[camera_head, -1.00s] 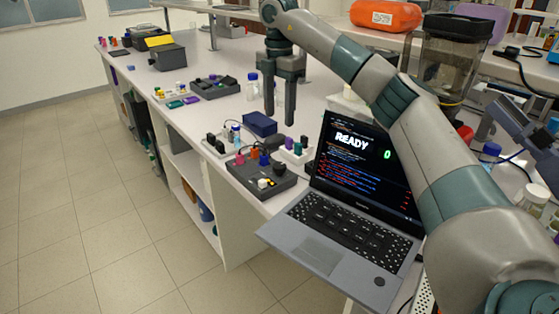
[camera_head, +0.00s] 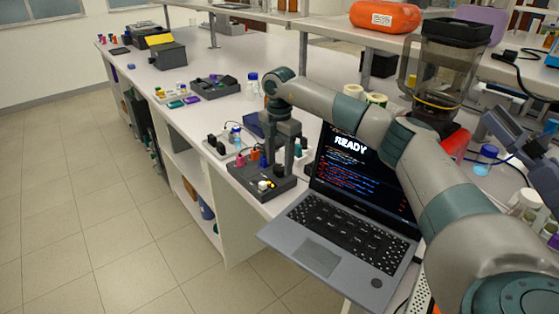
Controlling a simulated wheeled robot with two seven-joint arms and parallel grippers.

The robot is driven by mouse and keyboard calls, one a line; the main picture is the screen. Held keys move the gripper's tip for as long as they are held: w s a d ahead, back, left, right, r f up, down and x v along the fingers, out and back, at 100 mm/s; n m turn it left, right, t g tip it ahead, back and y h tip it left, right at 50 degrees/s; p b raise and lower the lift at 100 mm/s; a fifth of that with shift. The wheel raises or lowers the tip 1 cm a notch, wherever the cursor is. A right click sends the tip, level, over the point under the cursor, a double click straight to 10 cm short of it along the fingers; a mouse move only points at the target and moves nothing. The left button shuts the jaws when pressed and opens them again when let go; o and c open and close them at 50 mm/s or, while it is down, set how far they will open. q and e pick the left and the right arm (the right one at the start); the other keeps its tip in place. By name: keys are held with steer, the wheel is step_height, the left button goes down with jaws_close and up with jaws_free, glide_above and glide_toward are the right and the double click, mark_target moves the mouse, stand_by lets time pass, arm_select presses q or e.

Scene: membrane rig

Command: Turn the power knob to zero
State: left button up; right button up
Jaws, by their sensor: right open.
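A dark control box (camera_head: 254,189) sits on the bench edge to the left of the laptop. On it are a small orange part (camera_head: 256,153), a red part (camera_head: 240,160) and a white and yellow part (camera_head: 265,184). I cannot tell which of these is the power knob. My right gripper (camera_head: 279,166) points down over the back right part of this box, fingers apart. I cannot tell whether it touches anything. Its fingers hide some of the box. My left gripper is not in view.
An open laptop (camera_head: 345,247) reading READY stands right of the box, under my right arm. A dark blue block (camera_head: 254,124) is behind the gripper. Other small devices (camera_head: 213,88) stand farther left. A blender-like jar (camera_head: 448,70) stands at the back right.

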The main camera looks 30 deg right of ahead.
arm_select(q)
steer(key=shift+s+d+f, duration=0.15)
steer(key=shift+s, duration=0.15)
arm_select(e)
steer(key=shift+f, duration=0.3)
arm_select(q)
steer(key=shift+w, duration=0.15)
arm_select(e)
steer(key=c, duration=1)
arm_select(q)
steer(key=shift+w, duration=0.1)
arm_select(e)
steer(key=shift+c, duration=0.2)
